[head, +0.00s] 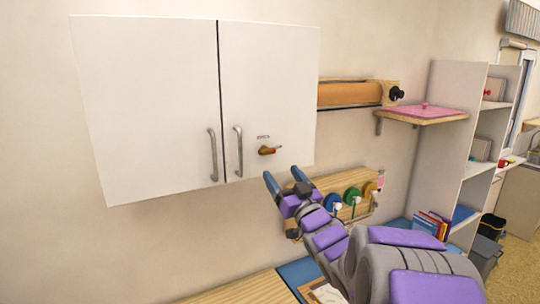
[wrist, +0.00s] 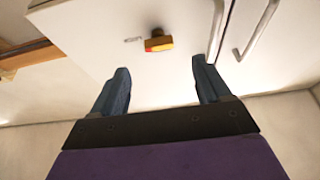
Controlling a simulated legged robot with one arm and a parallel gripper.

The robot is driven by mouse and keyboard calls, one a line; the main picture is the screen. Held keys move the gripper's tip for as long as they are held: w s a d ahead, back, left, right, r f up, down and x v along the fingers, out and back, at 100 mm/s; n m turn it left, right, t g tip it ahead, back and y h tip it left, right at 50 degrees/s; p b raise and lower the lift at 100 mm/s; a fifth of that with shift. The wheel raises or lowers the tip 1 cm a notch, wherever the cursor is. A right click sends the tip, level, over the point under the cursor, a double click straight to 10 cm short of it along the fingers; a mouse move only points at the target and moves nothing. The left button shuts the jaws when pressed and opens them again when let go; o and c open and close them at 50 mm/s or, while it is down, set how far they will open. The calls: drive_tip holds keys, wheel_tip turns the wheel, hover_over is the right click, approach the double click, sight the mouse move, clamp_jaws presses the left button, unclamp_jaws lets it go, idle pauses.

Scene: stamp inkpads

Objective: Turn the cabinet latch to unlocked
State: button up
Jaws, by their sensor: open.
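A white two-door wall cabinet (head: 150,100) hangs on the wall. Its small latch (head: 268,150), brown-orange with a red end, sits low on the right door, to the right of the handle. The latch lies roughly sideways in the head view. It also shows in the wrist view (wrist: 158,43), beyond my fingertips and between their lines. My gripper (head: 283,183) is open and empty, just below the latch in the head view. In the wrist view its two blue fingers (wrist: 158,70) point toward the door, apart from the latch.
Two metal door handles (head: 238,151) stand out left of the latch. An orange roll holder (head: 350,94) is mounted right of the cabinet. Below it is a wooden rack (head: 335,183) with coloured discs, close behind my arm. A pink item (head: 424,109) lies on a shelf.

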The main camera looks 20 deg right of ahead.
sight(268, 153)
drive_tip(key=x, duration=0.8)
drive_tip(key=shift+w+d, duration=0.2)
drive_tip(key=shift+d, duration=0.15)
drive_tip(key=shift+w+a+r, duration=0.25)
drive_tip(key=shift+w+a, duration=0.05)
drive_tip(key=shift+d, duration=0.1)
drive_tip(key=c, duration=1)
drive_tip(key=shift+c, duration=0.2)
